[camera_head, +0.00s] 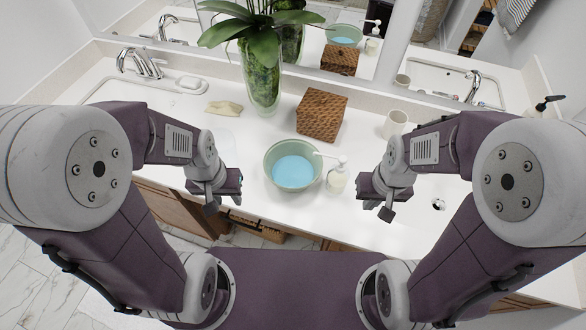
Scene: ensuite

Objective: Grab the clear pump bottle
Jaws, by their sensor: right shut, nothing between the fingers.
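A clear pump bottle (337,179) with a pale pump head stands upright on the white counter, just right of a green bowl (270,163) with a blue inside. The bottle's nozzle points left over the bowl's rim. My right gripper (381,203) is shut and empty, to the right of the bottle and apart from it. My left gripper (215,196) is left of the bowl, over the counter's front edge, and touches nothing that I can see. Its finger opening is not clear from this angle.
A brown woven box (320,115) stands behind the bowl, with a green vase of leaves (261,85) to its left. A white cup (395,124) is behind my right arm. A bottle with a black pump (547,104) is at far right. A mirror lines the back.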

